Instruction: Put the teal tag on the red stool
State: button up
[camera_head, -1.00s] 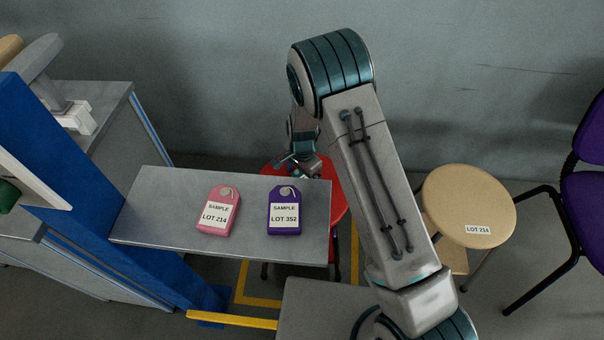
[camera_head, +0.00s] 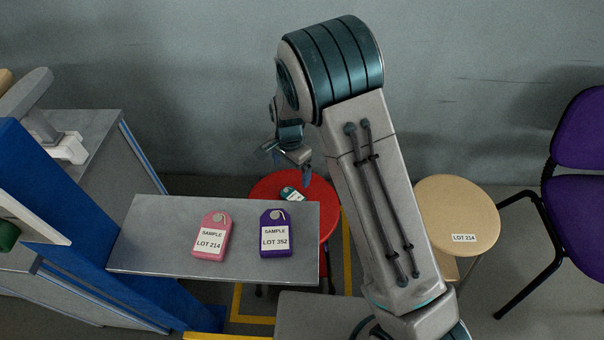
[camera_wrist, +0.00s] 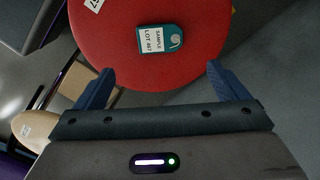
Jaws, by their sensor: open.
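The teal tag (camera_head: 291,193) lies flat on the seat of the red stool (camera_head: 327,216), behind the grey shelf. In the wrist view the teal tag (camera_wrist: 172,38) shows its white label reading SAMPLE LOT 467, well inside the rim of the red stool (camera_wrist: 110,55). My gripper (camera_head: 289,168) is above the stool, apart from the tag. In the wrist view my gripper (camera_wrist: 158,82) has its two blue fingers spread wide with nothing between them. The front of the stool is hidden by the shelf.
A pink tag (camera_head: 211,237) and a purple tag (camera_head: 276,234) lie on the grey shelf (camera_head: 160,235). A wooden stool (camera_head: 455,205) labelled LOT 214 and a purple chair (camera_head: 580,130) stand at the right. A blue post (camera_head: 60,215) rises at the left.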

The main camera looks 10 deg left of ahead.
jog(key=s+d+r+n, duration=0.2)
jog(key=s+d+r, duration=0.1)
jog(key=d+r, duration=0.4)
jog(key=s+d+r+n, duration=0.1)
jog(key=s+d+r, duration=0.3)
jog(key=d+r, duration=0.35)
jog(key=s+d+r+n, duration=0.2)
jog(key=s+d+r, duration=0.1)
jog(key=s+d, duration=0.2)
jog(key=s+d+r+n+t, duration=0.1)
jog(key=s+d+r+n, duration=0.1)
jog(key=s, duration=0.7)
jog(key=d+r, duration=0.1)
jog(key=d, duration=0.1)
jog(key=shift+d+n+t, duration=0.3)
jog(key=shift+d, duration=0.1)
jog(key=shift+c, duration=0.3)
